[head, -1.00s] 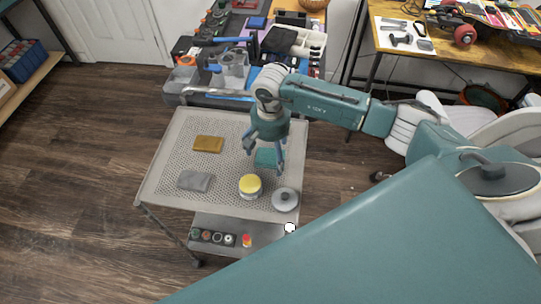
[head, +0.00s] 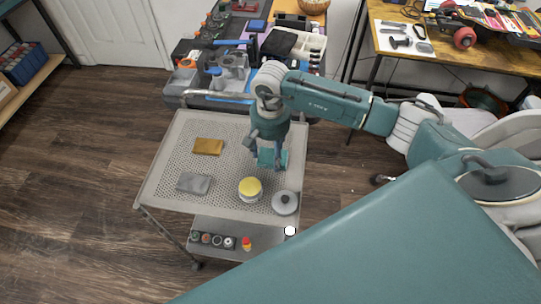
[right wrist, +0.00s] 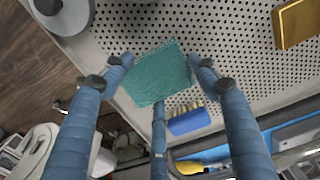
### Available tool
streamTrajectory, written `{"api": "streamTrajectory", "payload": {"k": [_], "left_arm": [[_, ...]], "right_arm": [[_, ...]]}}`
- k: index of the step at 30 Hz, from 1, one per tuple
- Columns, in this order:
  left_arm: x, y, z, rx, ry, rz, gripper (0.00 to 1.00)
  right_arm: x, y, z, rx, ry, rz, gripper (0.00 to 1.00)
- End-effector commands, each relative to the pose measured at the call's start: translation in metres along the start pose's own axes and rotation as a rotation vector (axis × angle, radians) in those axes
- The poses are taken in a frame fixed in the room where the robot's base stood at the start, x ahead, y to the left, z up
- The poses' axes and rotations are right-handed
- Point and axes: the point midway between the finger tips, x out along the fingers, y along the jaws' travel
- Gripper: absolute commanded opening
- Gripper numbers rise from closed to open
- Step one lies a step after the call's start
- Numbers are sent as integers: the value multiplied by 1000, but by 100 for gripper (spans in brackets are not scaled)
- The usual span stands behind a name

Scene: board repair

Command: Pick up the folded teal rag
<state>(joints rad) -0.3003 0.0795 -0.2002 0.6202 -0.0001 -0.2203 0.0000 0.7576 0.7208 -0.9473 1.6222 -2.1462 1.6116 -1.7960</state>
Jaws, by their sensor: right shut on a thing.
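The folded teal rag (head: 265,157) is at the right side of the perforated cart top (head: 222,127). It also shows in the right wrist view (right wrist: 160,73). My right gripper (head: 278,164) points down over the rag, with its fingers drawn in and shut on it. In the right wrist view the blue fingers (right wrist: 161,70) come to the rag's sides, and a third finger reaches its lower edge. I cannot tell whether the rag is clear of the surface. My left gripper is not in view.
Small jars (head: 213,240) stand on the lower shelf. A cluttered workbench (head: 235,95) is behind.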

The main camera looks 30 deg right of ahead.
Motion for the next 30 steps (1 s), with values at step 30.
{"api": "streamTrajectory", "payload": {"k": [30], "left_arm": [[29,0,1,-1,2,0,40]], "right_arm": [[-185,0,0,0,1,0,41]]}}
